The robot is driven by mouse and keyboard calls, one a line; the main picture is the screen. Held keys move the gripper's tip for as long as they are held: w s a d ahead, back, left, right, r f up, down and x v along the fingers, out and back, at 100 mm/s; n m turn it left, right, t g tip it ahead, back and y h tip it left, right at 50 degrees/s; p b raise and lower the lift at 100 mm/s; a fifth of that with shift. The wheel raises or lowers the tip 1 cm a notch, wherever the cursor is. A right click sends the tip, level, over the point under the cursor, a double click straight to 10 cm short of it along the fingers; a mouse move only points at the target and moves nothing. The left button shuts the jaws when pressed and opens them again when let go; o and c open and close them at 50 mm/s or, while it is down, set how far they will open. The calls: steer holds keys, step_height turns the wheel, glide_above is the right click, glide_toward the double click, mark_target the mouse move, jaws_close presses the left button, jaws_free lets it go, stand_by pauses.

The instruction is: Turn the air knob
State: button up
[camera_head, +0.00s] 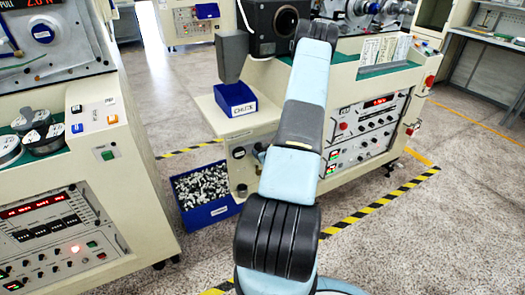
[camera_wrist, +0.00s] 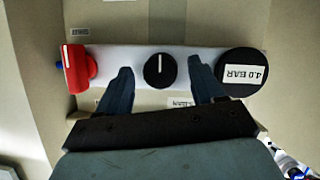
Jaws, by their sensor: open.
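The air knob (camera_wrist: 160,70) is round and black with a white pointer line, on a pale strip in the wrist view. Its line points to the top of that picture. My gripper (camera_wrist: 160,66) is open, with one dark finger on each side of the knob. Small gaps show between fingers and knob, so they appear apart from it. To the right is a black round piece with an upside-down "4.0 BAR" label (camera_wrist: 241,73). In the head view my arm hides the knob and my gripper.
A red knob or valve handle (camera_wrist: 77,69) sits left of the air knob on the same strip. In the head view, a blue bin (camera_head: 236,99) stands on a shelf above, and a blue crate of small parts (camera_head: 212,215) lies on the floor. Another machine cabinet (camera_head: 130,190) stands left.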

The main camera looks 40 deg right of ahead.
steer(key=shift+w+f, duration=0.1)
steer(key=shift+w, duration=0.05)
steer(key=c, duration=1)
steer(key=shift+d, duration=0.3)
steer(key=shift+c, duration=0.3)
steer(key=shift+a, duration=0.15)
steer(key=shift+d+m+t+y, duration=0.15)
steer(key=shift+m+t+y, duration=0.15)
steer(key=shift+m+y, duration=0.95)
steer(key=shift+d+m+t+y, duration=0.1)
steer(key=shift+m+t+y, duration=0.2)
steer(key=shift+m+y, duration=0.95)
steer(key=shift+m+h, duration=0.5)
steer(key=shift+m, duration=0.1)
